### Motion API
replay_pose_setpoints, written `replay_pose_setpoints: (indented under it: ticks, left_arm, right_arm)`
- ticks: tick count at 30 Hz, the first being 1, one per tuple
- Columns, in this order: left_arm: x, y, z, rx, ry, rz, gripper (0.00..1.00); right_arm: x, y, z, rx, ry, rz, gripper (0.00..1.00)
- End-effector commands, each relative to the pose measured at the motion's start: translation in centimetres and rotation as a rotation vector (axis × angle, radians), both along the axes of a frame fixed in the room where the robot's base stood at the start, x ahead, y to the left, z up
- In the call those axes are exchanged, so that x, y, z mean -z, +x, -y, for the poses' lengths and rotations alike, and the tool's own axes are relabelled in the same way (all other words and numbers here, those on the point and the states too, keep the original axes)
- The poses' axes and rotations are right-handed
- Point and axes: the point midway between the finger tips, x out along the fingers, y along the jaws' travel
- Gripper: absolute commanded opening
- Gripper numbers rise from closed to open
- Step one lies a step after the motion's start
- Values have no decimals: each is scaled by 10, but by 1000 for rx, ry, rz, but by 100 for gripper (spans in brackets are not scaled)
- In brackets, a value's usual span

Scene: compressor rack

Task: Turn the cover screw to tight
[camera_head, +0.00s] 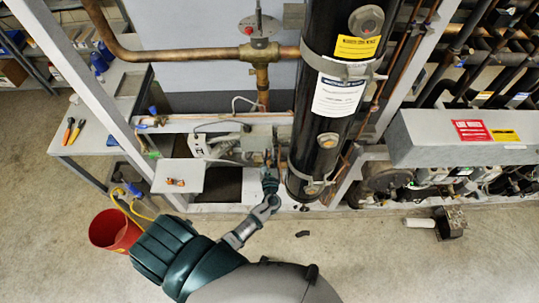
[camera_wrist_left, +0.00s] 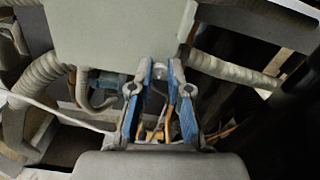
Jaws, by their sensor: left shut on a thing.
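The grey cover box (camera_wrist_left: 115,32) fills the top middle of the left wrist view. The same box shows small in the head view (camera_head: 257,138), low on the rack beside the black cylinder. My left gripper (camera_wrist_left: 160,68) has its blue-padded fingertips at the lower edge of the box. They are shut on a small pale piece there, which looks like the cover screw (camera_wrist_left: 160,78); it is mostly hidden and its turn angle cannot be read. In the head view my left gripper (camera_head: 268,178) reaches up to just below the box. My right gripper is not in view.
The black cylinder (camera_head: 333,120) stands close right of my left gripper. A white plate with small copper pieces (camera_head: 179,187) is to its left. Ribbed grey conduits (camera_wrist_left: 235,75) flank the box. A red bucket (camera_head: 115,231) stands on the floor, which is mostly free at right.

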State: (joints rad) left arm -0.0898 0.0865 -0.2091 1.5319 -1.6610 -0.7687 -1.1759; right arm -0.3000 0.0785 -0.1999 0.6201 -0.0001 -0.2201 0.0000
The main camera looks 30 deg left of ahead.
Motion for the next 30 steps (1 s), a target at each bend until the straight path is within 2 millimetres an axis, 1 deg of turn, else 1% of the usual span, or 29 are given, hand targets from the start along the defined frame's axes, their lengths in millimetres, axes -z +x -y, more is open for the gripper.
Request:
replay_pose_setpoints:
  ticks: [1, 3, 4, 5, 6, 7, 14, 16, 19, 23, 30]
  left_arm:
    - [7, -3, 2, 5, -6, -14, 0]
    - [8, -3, 2, 4, -6, -14, 0]
    - [8, -3, 2, 4, -6, -14, 20]
    - [8, -3, 2, 4, -6, -14, 27]
    - [8, -3, 2, 4, -6, -14, 37]
    - [7, -3, 2, 3, -6, -12, 42]
    - [3, -1, 1, 1, -4, -6, 42]
    - [3, -2, 1, 1, -3, -5, 42]
    - [4, -8, 5, 1, -3, -6, 42]
    - [4, -27, 16, 2, -6, -8, 42]
    - [5, -73, 45, 2, -4, -11, 42]
  right_arm:
    - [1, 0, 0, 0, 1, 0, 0]
    - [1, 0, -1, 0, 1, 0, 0]
    - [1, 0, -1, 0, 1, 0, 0]
    - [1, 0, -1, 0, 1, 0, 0]
    - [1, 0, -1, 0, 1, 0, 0]
    - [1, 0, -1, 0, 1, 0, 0]
    - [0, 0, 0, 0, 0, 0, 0]
    - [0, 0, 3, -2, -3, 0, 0]
    - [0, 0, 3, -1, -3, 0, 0]
    - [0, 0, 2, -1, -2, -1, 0]
    - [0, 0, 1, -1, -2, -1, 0]
